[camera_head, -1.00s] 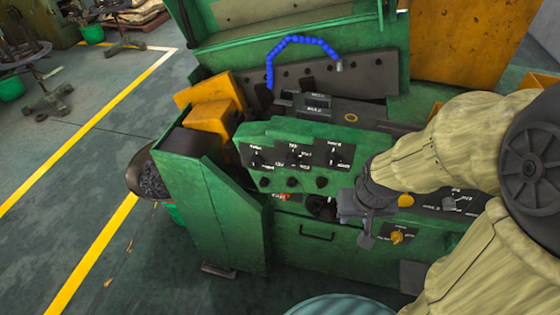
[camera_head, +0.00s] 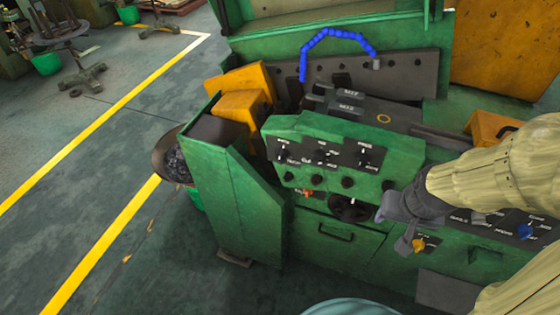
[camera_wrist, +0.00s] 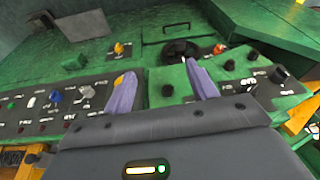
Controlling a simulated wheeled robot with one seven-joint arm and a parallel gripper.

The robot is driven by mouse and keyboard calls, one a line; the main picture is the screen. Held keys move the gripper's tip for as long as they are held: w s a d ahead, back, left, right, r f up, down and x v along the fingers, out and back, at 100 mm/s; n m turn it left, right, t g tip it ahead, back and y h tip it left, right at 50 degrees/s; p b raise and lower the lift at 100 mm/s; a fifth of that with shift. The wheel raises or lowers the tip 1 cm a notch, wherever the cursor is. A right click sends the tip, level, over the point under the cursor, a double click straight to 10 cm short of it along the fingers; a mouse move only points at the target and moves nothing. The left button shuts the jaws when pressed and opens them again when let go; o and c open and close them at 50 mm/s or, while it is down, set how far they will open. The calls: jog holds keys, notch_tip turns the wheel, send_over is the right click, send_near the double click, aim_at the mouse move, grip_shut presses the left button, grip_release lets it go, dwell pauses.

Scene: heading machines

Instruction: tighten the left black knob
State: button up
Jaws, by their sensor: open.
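A row of small black knobs runs along the lower edge of the green control panel (camera_head: 345,140). The left black knob (camera_head: 288,177) is at the row's left end, below a switch plate; in the wrist view, which sees the panel turned round, it is towards the right (camera_wrist: 253,55). The middle knob (camera_head: 318,180) and right knob (camera_head: 347,182) sit beside it. My gripper (camera_head: 392,230) is right of these knobs and the black handwheel (camera_head: 350,208). In the wrist view its two fingers (camera_wrist: 158,75) are spread with nothing between them, apart from the left knob.
A red-orange knob (camera_head: 307,192) sits just below the row. A drawer handle (camera_head: 336,233) is below. Open floor (camera_head: 90,200) lies left of the machine.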

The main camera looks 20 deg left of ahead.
jog(key=w+a+f+t+y+b, duration=0.2)
jog(key=w+a+f+t, duration=0.2)
jog(key=w+a, duration=0.8)
jog(key=t+h+b, duration=0.2)
jog(key=t+b, duration=0.1)
jog(key=t, duration=0.4)
send_near(279, 160)
notch_tip(279, 160, down, 2)
jog(key=s+a+f+t+h+b, duration=0.1)
jog(key=s+a+t+h, duration=0.1)
jog(key=s, duration=0.6)
jog(key=shift+a+f+n+t+h, duration=0.25)
jog(key=shift+a+n+t+h, duration=0.15)
jog(key=shift+t, duration=0.4)
jog(key=shift+w, duration=0.1)
jog(key=w+d+p, duration=0.1)
jog(key=w, duration=0.4)
jog(key=w+p, duration=0.2)
jog(key=w, duration=0.4)
jog(key=w+d+p, duration=0.1)
jog(key=w+p, duration=0.1)
jog(key=w, duration=0.4)
jog(key=shift+w+d, duration=0.1)
jog(key=shift+d, duration=0.2)
